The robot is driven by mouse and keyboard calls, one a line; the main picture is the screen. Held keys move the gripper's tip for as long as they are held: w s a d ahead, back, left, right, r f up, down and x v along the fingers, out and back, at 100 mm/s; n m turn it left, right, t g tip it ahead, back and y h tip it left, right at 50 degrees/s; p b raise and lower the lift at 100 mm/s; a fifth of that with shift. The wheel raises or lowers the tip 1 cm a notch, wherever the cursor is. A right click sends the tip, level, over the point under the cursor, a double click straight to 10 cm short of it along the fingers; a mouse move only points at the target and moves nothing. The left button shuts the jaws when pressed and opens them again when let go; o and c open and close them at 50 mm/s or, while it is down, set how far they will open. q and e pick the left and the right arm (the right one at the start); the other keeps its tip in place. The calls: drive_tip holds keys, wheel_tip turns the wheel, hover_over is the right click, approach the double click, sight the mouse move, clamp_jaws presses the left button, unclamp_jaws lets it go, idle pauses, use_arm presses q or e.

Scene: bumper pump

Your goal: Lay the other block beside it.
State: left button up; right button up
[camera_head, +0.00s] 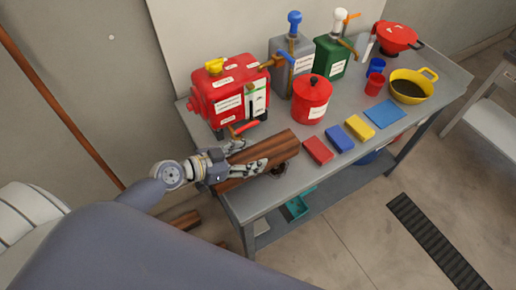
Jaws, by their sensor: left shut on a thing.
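A brown wooden block (277,146) is at the front left corner of the grey metal table. My left gripper (256,166) reaches in from the left and is shut on the wooden block. Brown wood also shows below the fingers. I cannot tell whether it is a second block or the same one, because the gripper hides part of it. The block's underside is hidden, so I cannot tell whether it touches the table. My right gripper is out of view.
A red tank (229,93) stands close behind the block. A red canister (311,99), grey pump can (292,64) and green pump can (329,58) stand beyond. Red (318,151), blue (340,138) and yellow (359,127) pads lie right of it. A yellow funnel (409,88) stands far right.

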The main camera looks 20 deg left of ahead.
sight(258, 145)
use_arm(q)
drive_tip(key=w, duration=0.5)
drive_tip(key=shift+d+f, duration=0.15)
drive_tip(key=shift+d, duration=0.2)
wheel_tip(258, 145, down, 3)
drive_tip(key=shift+f+b, duration=0.2)
drive_tip(key=shift+b, duration=0.85)
drive_tip(key=shift+f, duration=0.2)
drive_tip(key=o, duration=1.4)
drive_tip(key=shift+s, duration=0.1)
